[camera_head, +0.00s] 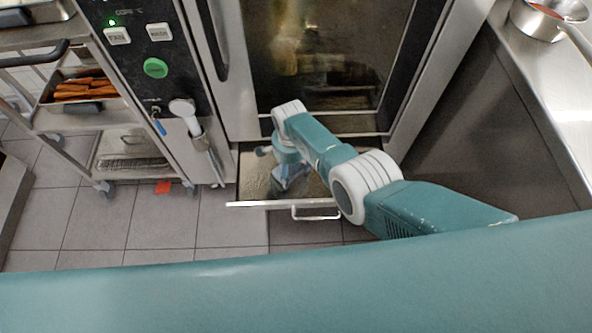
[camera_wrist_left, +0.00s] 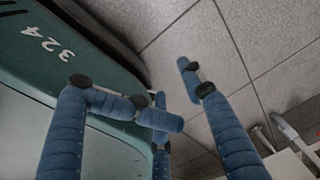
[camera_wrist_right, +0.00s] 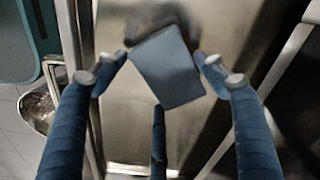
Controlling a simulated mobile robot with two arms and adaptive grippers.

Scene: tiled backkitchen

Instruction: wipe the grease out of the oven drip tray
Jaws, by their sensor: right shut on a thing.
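The drip tray (camera_head: 254,178) is a shallow metal drawer pulled out below the oven door, with a bar handle (camera_head: 315,214) in front. My right gripper (camera_head: 290,182) reaches down into it from the right. In the right wrist view my right gripper (camera_wrist_right: 166,72) is shut on a flat blue-grey cloth or pad (camera_wrist_right: 170,68). A dark smear (camera_wrist_right: 150,18) shows on the metal beyond the pad. I cannot tell whether the pad touches the tray floor. My left gripper (camera_wrist_left: 168,90) is open and empty over floor tiles in the left wrist view; the head view does not show it.
The oven door (camera_head: 325,55) is closed above the tray. A trolley (camera_head: 60,122) with a pan of orange food (camera_head: 85,88) stands at left. A hand shower (camera_head: 185,110) hangs on the oven's front. A steel counter with a saucepan (camera_head: 545,22) is at right.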

